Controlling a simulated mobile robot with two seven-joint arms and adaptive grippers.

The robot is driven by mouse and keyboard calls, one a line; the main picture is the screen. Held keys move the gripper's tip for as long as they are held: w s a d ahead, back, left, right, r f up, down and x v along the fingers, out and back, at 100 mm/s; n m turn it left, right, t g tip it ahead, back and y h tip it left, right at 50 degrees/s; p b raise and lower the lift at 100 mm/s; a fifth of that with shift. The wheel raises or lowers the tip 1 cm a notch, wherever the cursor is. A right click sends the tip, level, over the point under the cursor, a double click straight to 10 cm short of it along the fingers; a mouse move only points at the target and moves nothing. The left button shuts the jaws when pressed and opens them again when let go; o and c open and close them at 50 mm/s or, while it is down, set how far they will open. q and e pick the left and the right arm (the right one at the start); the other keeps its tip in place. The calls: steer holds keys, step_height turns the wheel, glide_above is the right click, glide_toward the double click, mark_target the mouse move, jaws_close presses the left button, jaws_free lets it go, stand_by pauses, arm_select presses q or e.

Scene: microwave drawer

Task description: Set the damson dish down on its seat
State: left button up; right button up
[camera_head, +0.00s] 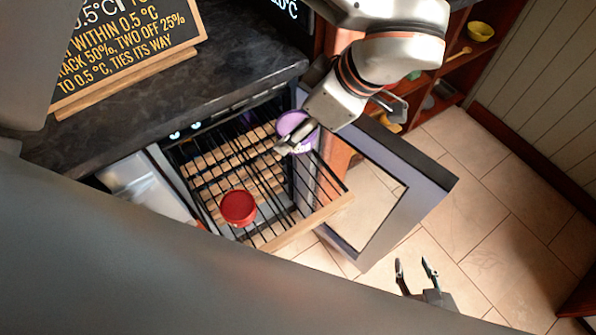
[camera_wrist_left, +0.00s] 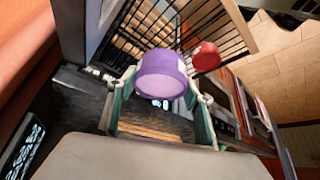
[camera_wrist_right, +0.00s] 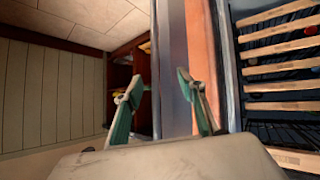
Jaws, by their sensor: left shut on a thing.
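The damson dish (camera_head: 297,125) is a round purple dish, held over the far right corner of the pulled-out rack. My left gripper (camera_head: 290,143) is shut on it. In the left wrist view the dish (camera_wrist_left: 161,76) sits between the two fingers, with a small pale label near its rim. I cannot tell whether it touches the rack, and its seat is not clearly marked out. A red dish (camera_head: 238,207) stands on the rack (camera_head: 250,229) nearer the front. My right gripper (camera_head: 416,271) is open and empty, low over the tiled floor, and its open fingers also show in the right wrist view (camera_wrist_right: 153,88).
An open door with a glass pane (camera_head: 372,203) stands right of the rack. The rack has a wooden front rail (camera_head: 305,222). A dark counter (camera_head: 215,85) with a chalkboard sign (camera_head: 128,45) lies at left. Shelves with a yellow bowl (camera_head: 480,31) stand at far right.

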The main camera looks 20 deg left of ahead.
arm_select(q)
step_height(320, 180, down, 15)
steer(key=shift+f+b, duration=0.1)
steer(key=shift+b, duration=0.8)
steer(key=shift+f, duration=0.15)
steer(key=o, duration=1.3)
steer(key=p+v, duration=0.1)
steer(key=v, duration=1.1)
steer(key=shift+r, duration=0.2)
